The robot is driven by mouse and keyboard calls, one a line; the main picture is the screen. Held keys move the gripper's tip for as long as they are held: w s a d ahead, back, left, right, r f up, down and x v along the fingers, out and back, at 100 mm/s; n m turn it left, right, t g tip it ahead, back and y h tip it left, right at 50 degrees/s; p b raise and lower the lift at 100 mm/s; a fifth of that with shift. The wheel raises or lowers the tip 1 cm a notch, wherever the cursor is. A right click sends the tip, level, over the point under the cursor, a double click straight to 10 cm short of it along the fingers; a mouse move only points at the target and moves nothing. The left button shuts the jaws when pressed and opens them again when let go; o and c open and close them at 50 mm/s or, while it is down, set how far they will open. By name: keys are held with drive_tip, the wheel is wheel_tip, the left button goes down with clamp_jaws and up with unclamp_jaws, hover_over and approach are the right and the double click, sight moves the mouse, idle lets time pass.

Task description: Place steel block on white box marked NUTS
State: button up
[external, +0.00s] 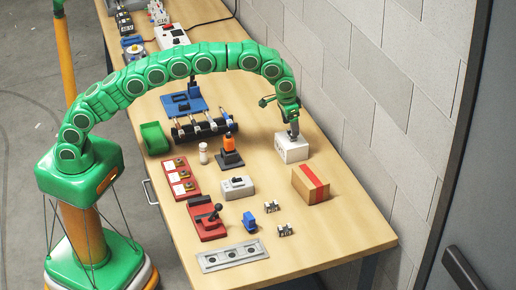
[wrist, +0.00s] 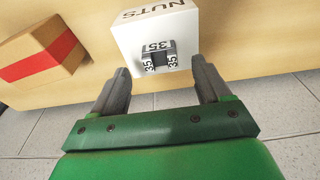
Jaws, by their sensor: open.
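The white box (external: 292,151) stands on the table near its right edge. In the wrist view the white box (wrist: 178,25) shows the word NUTS. A small grey steel block (wrist: 158,59) marked 35 appears to rest on the box, near the edge closest to my gripper. My gripper (wrist: 157,80) is open, with one finger to each side of the block and a visible gap from it. In the external view my gripper (external: 292,134) is just above the box, and I cannot clearly tell the block from the fingers there.
A brown carton with a red stripe (external: 311,185) stands just in front of the box. An orange-and-black item (external: 230,151) is to the left. The wall (external: 358,92) runs close along the right side.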

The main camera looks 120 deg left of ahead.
wheel_tip(320, 180, up, 8)
drive_tip(key=s, duration=0.1)
drive_tip(key=shift+d+r, duration=0.2)
drive_tip(key=shift+d, duration=0.25)
drive_tip(key=shift+d, duration=0.1)
drive_tip(key=s+d+r+m+g+h, duration=0.1)
drive_tip(key=s+d+r+m, duration=0.25)
drive_tip(key=s+d, duration=0.85)
drive_tip(key=s+d+r+m, duration=0.2)
drive_tip(key=s+d+r, duration=0.45)
drive_tip(key=d, duration=0.95)
drive_tip(key=s+d+f+m, duration=0.1)
drive_tip(key=s+d, duration=0.3)
drive_tip(key=s, duration=0.7)
drive_tip(key=s+d+f+m+g, duration=0.1)
drive_tip(key=s+d+f, duration=0.3)
drive_tip(key=s, duration=0.8)
drive_tip(key=s+d+f+m+g, duration=0.1)
drive_tip(key=s+d+f, duration=0.2)
drive_tip(key=s, duration=0.9)
drive_tip(key=shift+d, duration=0.7)
